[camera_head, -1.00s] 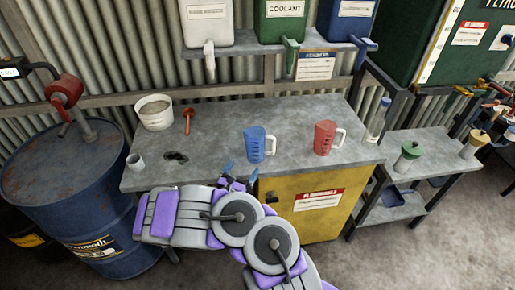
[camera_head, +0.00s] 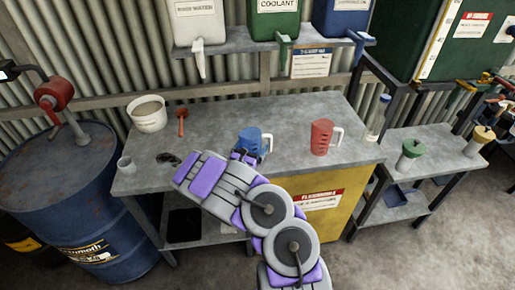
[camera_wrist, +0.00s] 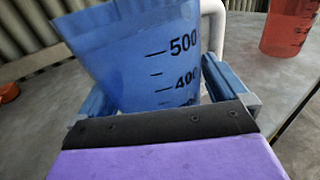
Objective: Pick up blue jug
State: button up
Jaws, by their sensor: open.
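The blue jug (camera_head: 250,139) stands on the grey workbench, its white handle on the right in the head view. In the wrist view the blue jug (camera_wrist: 140,55) fills the upper middle, with black marks reading 500 and 400. My gripper (camera_wrist: 155,100) is open, with one blue finger on each side of the jug's body. In the head view my gripper (camera_head: 246,157) is at the jug's near side and hides its lower part. I cannot tell whether the fingers touch the jug.
A red jug (camera_head: 322,137) stands to the right on the workbench (camera_head: 215,115). A shelf with dispensers (camera_head: 278,22) hangs above the back.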

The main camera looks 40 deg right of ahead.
jog(key=shift+w+d, duration=0.2)
jog(key=shift+w, duration=0.15)
jog(key=shift+w+a+r, duration=0.15)
jog(key=shift+a+r, duration=0.35)
jog(key=shift+a, duration=0.35)
jog(key=shift+d+f, duration=0.15)
jog(key=shift+d, duration=0.45)
jog(key=shift+d+f, duration=0.15)
jog(key=shift+d, duration=0.4)
jog(key=c, duration=0.4)
jog(key=shift+d, duration=0.15)
jog(key=shift+c, duration=0.8)
jog(key=shift+w+a, duration=0.1)
jog(key=shift+a, duration=0.3)
jog(key=shift+c, duration=1.4)
jog(key=shift+a+r, duration=0.15)
jog(key=shift+a, duration=0.45)
jog(key=shift+c, duration=0.2)
jog(key=shift+r, duration=0.15)
